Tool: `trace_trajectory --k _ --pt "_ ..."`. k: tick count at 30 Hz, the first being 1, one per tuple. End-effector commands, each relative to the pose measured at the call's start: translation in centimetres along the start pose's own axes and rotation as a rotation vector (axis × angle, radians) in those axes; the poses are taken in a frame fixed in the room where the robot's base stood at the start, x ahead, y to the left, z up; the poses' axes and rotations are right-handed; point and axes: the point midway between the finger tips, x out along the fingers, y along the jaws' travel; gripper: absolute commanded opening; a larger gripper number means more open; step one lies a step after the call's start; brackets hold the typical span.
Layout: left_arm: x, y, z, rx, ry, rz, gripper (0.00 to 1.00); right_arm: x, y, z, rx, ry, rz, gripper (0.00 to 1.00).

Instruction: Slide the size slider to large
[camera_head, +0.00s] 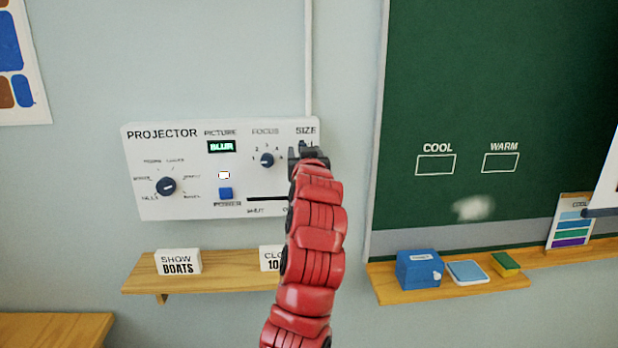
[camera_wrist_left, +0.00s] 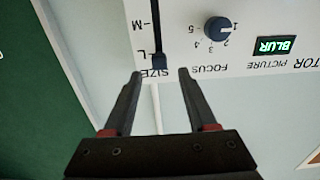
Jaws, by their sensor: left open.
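The white projector panel (camera_head: 240,208) is on the wall, with the SIZE label at its upper right. My left gripper (camera_head: 308,151) is at that corner and covers most of the size slider in the head view. The left wrist view shows the panel upside down. There the dark blue slider knob (camera_wrist_left: 158,62) sits at the L end of its dark track (camera_wrist_left: 155,25), near the SIZE label. M is farther along the track. My left gripper (camera_wrist_left: 160,74) is open, with one fingertip on each side of the knob and visible gaps. My right gripper is not in view.
The panel also has a focus dial (camera_head: 267,160), a picture display (camera_head: 221,146) reading BLUR, a larger dial (camera_head: 166,186) and a blue button (camera_head: 225,194). A wooden shelf (camera_head: 215,278) is below. A green chalkboard (camera_head: 480,80) stands to the right.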

Motion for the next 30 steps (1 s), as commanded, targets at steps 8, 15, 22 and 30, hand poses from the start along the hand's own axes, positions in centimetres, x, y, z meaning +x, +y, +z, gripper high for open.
trace_trajectory --k 8,15,22,30 --pt "-5.9 0.1 0.3 -0.005 0.005 0.004 0.57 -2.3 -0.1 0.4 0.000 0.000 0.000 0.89" --pt "-10.3 0.1 0.1 -0.001 0.005 0.002 0.57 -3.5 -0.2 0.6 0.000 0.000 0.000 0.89" --pt "-11.8 0.0 0.0 0.000 0.001 0.001 0.57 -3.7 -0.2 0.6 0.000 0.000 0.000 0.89" --pt "-11.8 0.0 0.0 0.001 0.001 0.001 0.57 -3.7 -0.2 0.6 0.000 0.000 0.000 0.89"
